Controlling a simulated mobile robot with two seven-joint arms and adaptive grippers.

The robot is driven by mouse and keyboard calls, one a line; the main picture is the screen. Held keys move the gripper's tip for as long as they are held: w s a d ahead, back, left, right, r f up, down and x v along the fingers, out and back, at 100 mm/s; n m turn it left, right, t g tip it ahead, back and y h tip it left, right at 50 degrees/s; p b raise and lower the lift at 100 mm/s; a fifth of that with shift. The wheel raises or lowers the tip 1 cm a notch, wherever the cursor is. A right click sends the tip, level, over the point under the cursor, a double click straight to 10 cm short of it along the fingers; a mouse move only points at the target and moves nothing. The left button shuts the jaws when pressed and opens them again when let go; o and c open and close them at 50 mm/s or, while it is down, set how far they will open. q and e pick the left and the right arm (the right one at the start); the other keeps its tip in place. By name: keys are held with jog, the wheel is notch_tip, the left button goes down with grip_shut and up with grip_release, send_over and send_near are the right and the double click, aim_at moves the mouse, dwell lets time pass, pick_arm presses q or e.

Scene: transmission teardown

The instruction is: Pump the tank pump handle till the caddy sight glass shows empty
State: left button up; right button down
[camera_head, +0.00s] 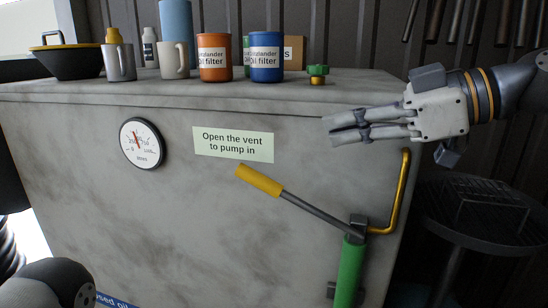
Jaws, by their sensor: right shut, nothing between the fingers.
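The tank pump handle (258,180) has a yellow grip on a grey rod, slanting up and left from the green pump body (349,270) on the tank's front. My right gripper (330,130) is shut and empty, pointing left in front of the tank, above and right of the yellow grip and apart from it. The grey tank (80,150) carries a round gauge (142,143) with a red needle. No caddy or sight glass can be made out. My left gripper is out of view.
A bent yellow pipe (403,190) rises beside the pump. A label (233,144) reads "Open the vent to pump in". Mugs, filter cans, a black funnel (66,60) and a green-and-brass cap (317,74) stand on the tank top. A round rack (480,225) stands right.

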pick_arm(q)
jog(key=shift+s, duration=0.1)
pick_arm(e)
jog(key=shift+f, duration=0.1)
send_over(273, 183)
jog(key=f, duration=0.5)
jog(key=shift+s+d+f+b, duration=0.2)
jog(key=shift+s+f+b, duration=0.1)
jog(key=shift+s+f, duration=0.1)
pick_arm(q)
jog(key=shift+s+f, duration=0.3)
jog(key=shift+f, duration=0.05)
pick_arm(e)
jog(key=shift+w+a+f, duration=0.2)
jog(key=shift+w+f, duration=0.1)
jog(key=shift+f, duration=0.3)
jog(key=shift+w, duration=0.1)
